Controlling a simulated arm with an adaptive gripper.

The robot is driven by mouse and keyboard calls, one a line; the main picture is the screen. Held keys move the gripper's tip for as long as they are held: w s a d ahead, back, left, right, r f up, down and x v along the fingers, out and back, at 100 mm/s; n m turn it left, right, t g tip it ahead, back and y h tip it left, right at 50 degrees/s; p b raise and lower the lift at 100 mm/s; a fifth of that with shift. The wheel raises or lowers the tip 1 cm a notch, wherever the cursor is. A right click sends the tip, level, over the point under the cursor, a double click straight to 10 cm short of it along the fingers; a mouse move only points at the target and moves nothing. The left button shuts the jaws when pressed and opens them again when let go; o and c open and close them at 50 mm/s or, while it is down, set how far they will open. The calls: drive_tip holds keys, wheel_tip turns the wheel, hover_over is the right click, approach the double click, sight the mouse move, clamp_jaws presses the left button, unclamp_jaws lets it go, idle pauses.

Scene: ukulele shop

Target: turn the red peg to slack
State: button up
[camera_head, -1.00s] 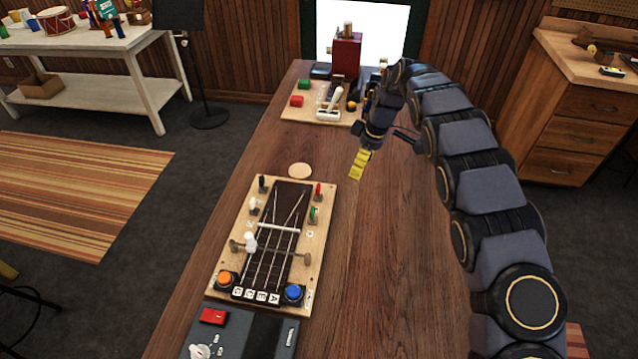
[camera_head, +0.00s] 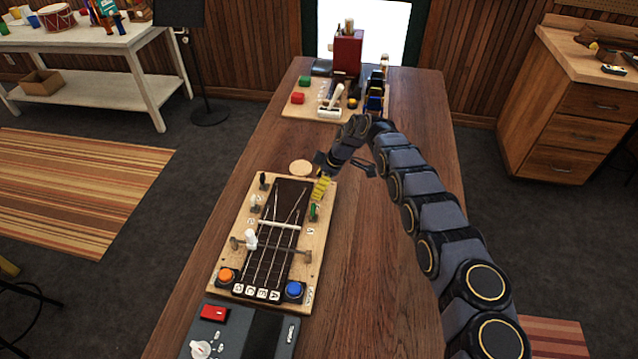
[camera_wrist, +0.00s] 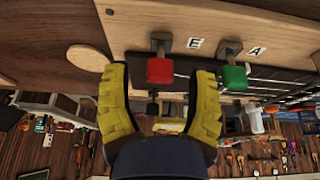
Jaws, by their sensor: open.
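The red peg (camera_wrist: 160,70) shows in the wrist view, between and just beyond the two yellow fingers, beside the label E. In the head view my gripper hides it. The green peg (camera_head: 314,213) is the neighbour on the same edge of the wooden board (camera_head: 322,243); it also shows in the wrist view (camera_wrist: 235,77), right of the right finger, beside the label A. My gripper (camera_head: 321,189) is over the board's far right corner. In the wrist view my gripper (camera_wrist: 160,92) is open, one finger on each side of the red peg. Whether they touch it I cannot tell.
A black peg (camera_head: 263,180) and a white peg (camera_head: 256,202) stand on the board's left edge. A wooden disc (camera_head: 301,168) lies beyond the board. A dark box with a red switch (camera_head: 214,312) sits at the near end. The table right of the board is clear.

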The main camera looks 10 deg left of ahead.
drive_tip(key=shift+f, duration=0.1)
clamp_jaws()
idle(0.4)
drive_tip(key=m+t, duration=0.1)
drive_tip(key=m, duration=0.3)
drive_tip(key=shift+s+m+t+h, duration=0.1)
drive_tip(key=shift+m+t+h, duration=0.2)
drive_tip(key=shift+t, duration=0.1)
drive_tip(key=m+t, duration=0.1)
drive_tip(key=m, duration=0.2)
drive_tip(key=m+h, duration=0.1)
drive_tip(key=m, duration=0.2)
drive_tip(key=shift+a+t, duration=0.1)
drive_tip(key=shift+t, duration=0.3)
drive_tip(key=m+h, duration=0.1)
drive_tip(key=m, duration=0.2)
drive_tip(key=m+h, duration=0.1)
drive_tip(key=m, duration=0.1)
drive_tip(key=shift+f+m+t, duration=0.1)
drive_tip(key=shift+m+t, duration=0.3)
drive_tip(key=m+h, duration=0.2)
drive_tip(key=m, duration=0.3)
drive_tip(key=shift+m+h, duration=0.3)
